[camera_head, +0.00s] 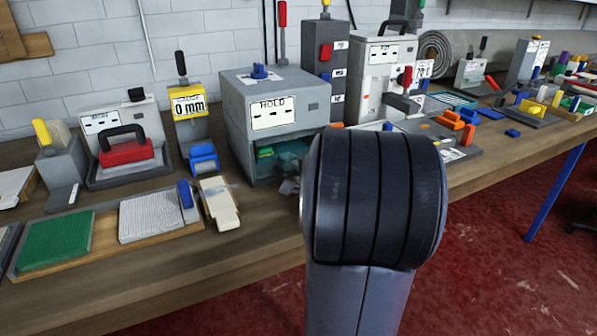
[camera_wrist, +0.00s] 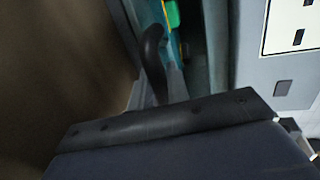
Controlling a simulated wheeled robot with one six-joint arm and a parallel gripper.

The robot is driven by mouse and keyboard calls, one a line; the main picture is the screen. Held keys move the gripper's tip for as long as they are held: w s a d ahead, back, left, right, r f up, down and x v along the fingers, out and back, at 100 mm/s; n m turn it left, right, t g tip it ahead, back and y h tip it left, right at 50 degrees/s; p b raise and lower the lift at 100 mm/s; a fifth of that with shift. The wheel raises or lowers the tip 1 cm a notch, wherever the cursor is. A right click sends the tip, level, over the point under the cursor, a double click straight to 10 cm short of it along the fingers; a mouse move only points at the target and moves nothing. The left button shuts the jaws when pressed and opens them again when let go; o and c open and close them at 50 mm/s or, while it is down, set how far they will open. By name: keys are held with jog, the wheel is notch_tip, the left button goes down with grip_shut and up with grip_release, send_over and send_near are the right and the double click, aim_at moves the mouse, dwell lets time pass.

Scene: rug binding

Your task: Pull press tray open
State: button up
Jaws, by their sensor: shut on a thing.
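The press is a grey box (camera_head: 270,98) with a HOLD label, standing on the bench in the head view. The press tray (camera_head: 285,158) is teal and shows in the opening low in its front, with a green piece on it. Its right side is hidden behind my arm. In the wrist view the teal tray edge (camera_wrist: 187,50) runs beside the grey press front at right. My gripper (camera_wrist: 160,72) is at the tray front, shut on the tray. Its grip is dark and partly hidden, and my arm covers most of it in the head view.
A dark grey tower (camera_head: 325,60) and a white machine (camera_head: 376,75) stand behind and to the right. The bench front edge (camera_head: 200,268) is clear below the press.

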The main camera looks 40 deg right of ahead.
grip_shut()
